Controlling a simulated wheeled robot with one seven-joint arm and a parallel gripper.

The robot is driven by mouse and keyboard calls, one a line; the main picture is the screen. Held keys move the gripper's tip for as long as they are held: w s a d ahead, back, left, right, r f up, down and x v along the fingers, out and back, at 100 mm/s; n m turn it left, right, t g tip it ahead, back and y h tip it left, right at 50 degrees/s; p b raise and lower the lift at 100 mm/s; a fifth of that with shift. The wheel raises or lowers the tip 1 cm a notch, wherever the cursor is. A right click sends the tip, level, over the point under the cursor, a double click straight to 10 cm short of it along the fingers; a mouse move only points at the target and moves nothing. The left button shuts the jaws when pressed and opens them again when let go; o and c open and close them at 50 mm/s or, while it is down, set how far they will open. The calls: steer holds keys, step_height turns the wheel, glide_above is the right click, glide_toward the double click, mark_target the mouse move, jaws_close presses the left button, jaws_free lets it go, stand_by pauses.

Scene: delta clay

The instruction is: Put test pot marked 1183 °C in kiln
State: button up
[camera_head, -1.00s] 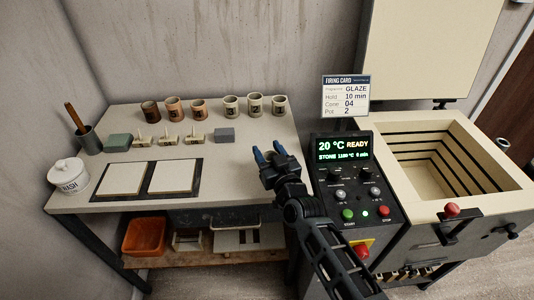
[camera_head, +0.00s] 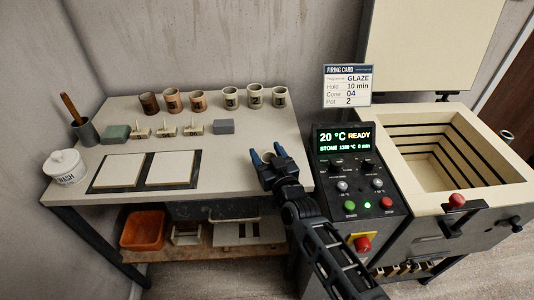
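Several small pots stand in a row at the back of the table (camera_head: 240,150). Three are brown, such as the left one (camera_head: 149,103). Three are pale with dark marks, such as the middle pale pot (camera_head: 255,97) and the right pale pot (camera_head: 279,97). The marks are too small to read, so I cannot tell which is 1183 °C. The kiln (camera_head: 480,199) is at the right with its lid (camera_head: 430,45) raised and its chamber empty. My gripper (camera_head: 267,156), with blue fingertips, is above the table's right part, in front of the pale pots. Its fingers are apart; I see nothing held.
The control box (camera_head: 346,150) reads 20 °C READY. A firing card (camera_head: 347,86) stands behind it. Two pale tiles (camera_head: 171,168), a white lidded jar (camera_head: 65,166), a grey block (camera_head: 223,127) and small stands (camera_head: 167,130) occupy the table's left and middle.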

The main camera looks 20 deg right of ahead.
steer(key=shift+o, duration=1.1)
steer(key=shift+s+a+f+b, duration=0.1)
steer(key=shift+s+b, duration=0.55)
steer(key=shift+s, duration=1.3)
steer(key=shift+s+a+b, duration=0.1)
steer(key=shift+s+b, duration=0.55)
steer(key=shift+s, duration=1.3)
